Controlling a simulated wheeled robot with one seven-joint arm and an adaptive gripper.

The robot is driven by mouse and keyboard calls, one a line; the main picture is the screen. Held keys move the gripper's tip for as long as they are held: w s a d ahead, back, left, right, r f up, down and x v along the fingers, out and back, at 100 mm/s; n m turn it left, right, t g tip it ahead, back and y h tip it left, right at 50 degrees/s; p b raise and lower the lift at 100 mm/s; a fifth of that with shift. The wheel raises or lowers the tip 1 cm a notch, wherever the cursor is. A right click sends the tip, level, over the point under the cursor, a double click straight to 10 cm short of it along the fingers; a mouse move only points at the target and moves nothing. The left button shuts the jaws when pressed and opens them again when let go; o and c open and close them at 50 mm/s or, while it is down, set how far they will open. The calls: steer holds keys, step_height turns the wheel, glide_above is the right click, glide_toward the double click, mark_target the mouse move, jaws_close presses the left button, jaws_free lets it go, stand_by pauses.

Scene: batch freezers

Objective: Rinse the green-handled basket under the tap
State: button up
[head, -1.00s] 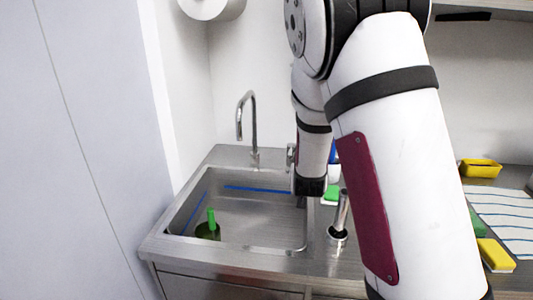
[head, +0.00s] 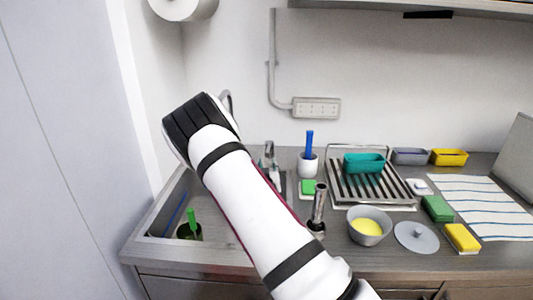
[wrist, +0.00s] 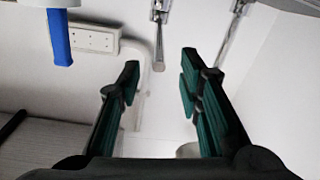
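In the head view a bright green upright handle (head: 192,219) rises from a small dark round body (head: 189,233) in the left part of the steel sink (head: 158,238). I take this to be the green-handled basket, though its lower part is dim. My gripper is hidden in the head view. In the wrist view my gripper (wrist: 160,64) has its two fingers apart with nothing between them. The basket is not in the wrist view.
Right of the sink stand a white cup (head: 308,168) with a blue handle, a steel cylinder (head: 318,205), a grey bowl (head: 362,226) and a drying rack (head: 398,192) holding a teal tub (head: 364,163). Sponges and a striped cloth (head: 478,200) lie farther right. A wall (head: 70,150) closes the left.

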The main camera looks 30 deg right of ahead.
mark_target(268, 150)
steer(key=x, duration=0.9)
steer(key=shift+w+d, duration=0.15)
steer(key=shift+d, duration=0.1)
jaws_close()
